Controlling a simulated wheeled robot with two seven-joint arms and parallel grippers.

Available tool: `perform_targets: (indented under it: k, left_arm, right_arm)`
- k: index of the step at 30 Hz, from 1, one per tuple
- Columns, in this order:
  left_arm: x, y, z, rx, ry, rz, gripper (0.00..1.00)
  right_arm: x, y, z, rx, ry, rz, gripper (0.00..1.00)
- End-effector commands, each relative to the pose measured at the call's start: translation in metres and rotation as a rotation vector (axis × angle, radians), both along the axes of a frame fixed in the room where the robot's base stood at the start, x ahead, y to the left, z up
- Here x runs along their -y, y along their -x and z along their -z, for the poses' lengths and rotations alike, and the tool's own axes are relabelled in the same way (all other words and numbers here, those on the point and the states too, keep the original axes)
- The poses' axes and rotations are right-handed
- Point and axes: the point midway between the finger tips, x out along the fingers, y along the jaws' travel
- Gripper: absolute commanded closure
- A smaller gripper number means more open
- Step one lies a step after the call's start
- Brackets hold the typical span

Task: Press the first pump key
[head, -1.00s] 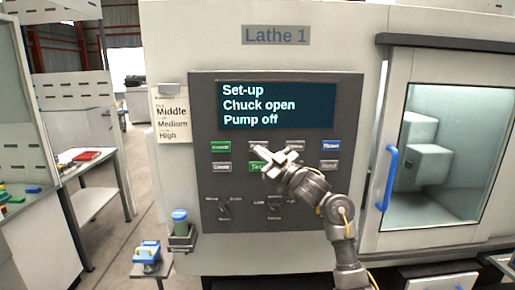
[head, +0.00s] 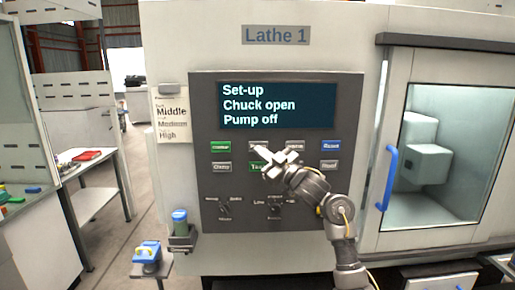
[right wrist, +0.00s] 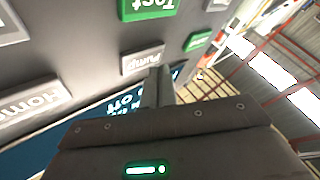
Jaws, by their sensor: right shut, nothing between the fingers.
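The control panel (head: 350,200) of Lathe 1 fills the middle of the head view. The Pump key (right wrist: 143,58) is grey and shows upside down in the right wrist view; in the head view this key (head: 257,146) sits above the green Test key (head: 256,167), both partly covered by my gripper. My right gripper (head: 268,158) is shut and empty, in front of these keys. In the right wrist view its fingertips (right wrist: 160,74) are at the edge of the Pump key; I cannot tell whether they touch it. The screen (head: 278,105) reads Set-up, Chuck open, Pump off. My left gripper is out of view.
A Home key (right wrist: 35,102) is close by. A blue Reset key (head: 331,146) and rotary switches (head: 225,208) share the panel. A blue door handle (head: 390,178) stands out at the right. A holder with a teal-topped item (head: 180,222) is at lower left.

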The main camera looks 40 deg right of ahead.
Motion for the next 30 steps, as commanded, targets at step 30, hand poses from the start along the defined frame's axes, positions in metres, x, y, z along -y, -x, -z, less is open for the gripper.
perform_targets:
  k: [30]
  left_arm:
    - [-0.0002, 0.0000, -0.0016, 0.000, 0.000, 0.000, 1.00]
  right_arm:
    - [0.0071, -0.0083, -0.0004, 0.000, 0.000, 0.000, 1.00]
